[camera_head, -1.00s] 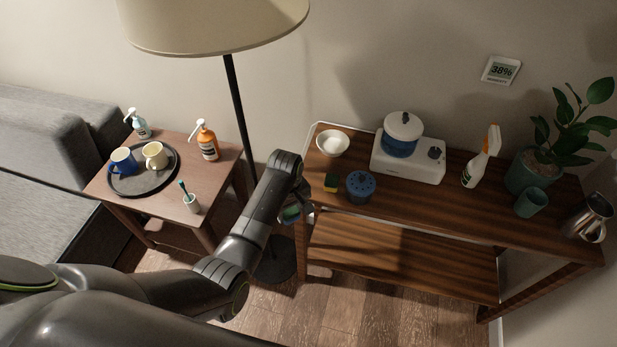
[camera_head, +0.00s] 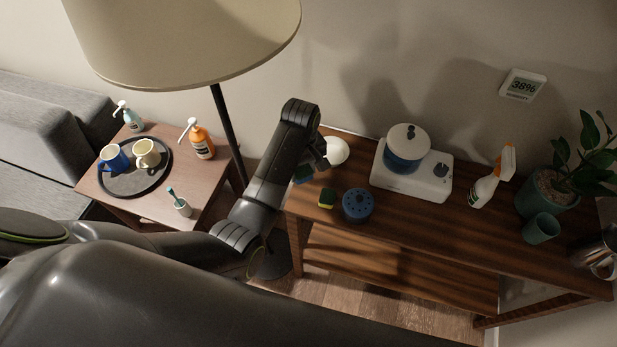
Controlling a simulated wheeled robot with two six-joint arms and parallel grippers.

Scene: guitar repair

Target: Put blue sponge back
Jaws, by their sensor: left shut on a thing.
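A small blue thing, likely the blue sponge (camera_head: 302,174), shows at the tip of my left gripper (camera_head: 314,165), at the left end of the wooden shelf's top. The left gripper is shut on it; the arm hides much of the jaws and of the sponge. A round blue case (camera_head: 358,205) with dark holes in its top sits on the shelf, to the right of and nearer than the gripper. A yellow and green sponge (camera_head: 327,198) lies just left of this case. My right gripper is not in view.
A white bowl (camera_head: 337,151) stands close behind the left gripper. A white appliance (camera_head: 412,182) with a blue pot (camera_head: 405,155), a spray bottle (camera_head: 490,180) and a plant pot (camera_head: 545,194) stand along the shelf (camera_head: 440,230). A lamp shade (camera_head: 185,40) hangs above left.

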